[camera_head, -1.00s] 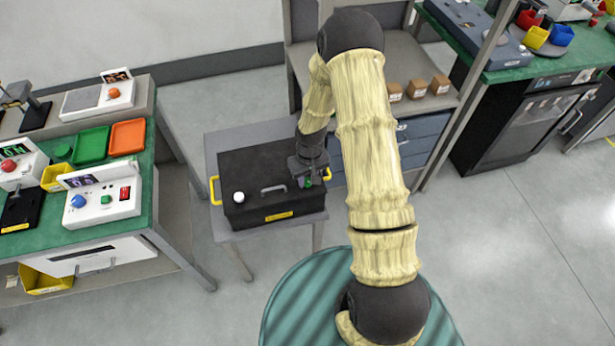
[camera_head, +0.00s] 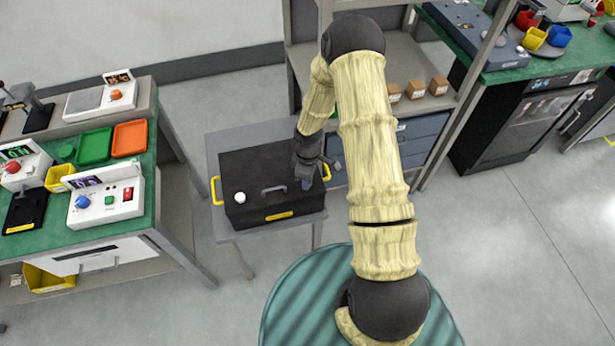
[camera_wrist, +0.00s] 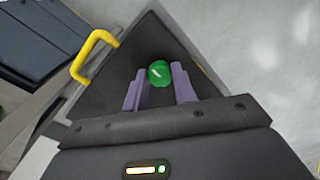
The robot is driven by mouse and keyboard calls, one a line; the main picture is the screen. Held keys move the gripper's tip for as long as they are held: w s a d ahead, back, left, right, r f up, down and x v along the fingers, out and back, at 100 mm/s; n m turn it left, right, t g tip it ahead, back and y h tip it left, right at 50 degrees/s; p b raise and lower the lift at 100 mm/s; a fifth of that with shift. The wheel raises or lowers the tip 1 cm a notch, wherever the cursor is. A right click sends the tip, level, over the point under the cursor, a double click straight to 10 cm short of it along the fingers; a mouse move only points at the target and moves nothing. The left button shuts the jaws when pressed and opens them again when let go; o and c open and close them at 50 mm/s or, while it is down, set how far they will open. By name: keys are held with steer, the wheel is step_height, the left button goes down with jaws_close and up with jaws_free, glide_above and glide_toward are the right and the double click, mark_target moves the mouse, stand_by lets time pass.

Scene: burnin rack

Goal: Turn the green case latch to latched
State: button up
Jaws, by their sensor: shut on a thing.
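The green case latch (camera_wrist: 159,73) is a round green knob with a short white mark, on the lid of the black case (camera_head: 245,165). My gripper (camera_wrist: 159,90) is shut on it, with one purple finger on each side in the wrist view. In the head view my gripper (camera_head: 305,183) is over the right part of the lid and hides the green latch. A white round knob (camera_head: 240,198) sits on the left of the lid. I cannot tell from the mark whether the latch is latched.
The case stands on a small grey table (camera_head: 222,146). It has a yellow side handle (camera_head: 215,190) at each end and a grey lid handle (camera_head: 272,189). A shelf with several small boxes (camera_head: 416,89) is behind right. A green-topped bench (camera_head: 150,205) is at left.

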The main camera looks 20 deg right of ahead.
steer(key=shift+n, duration=0.5)
steer(key=o, duration=1)
step_height(320, 180, up, 18)
steer(key=shift+w+f, duration=0.25)
steer(key=shift+w, duration=0.1)
steer(key=shift+d, duration=0.1)
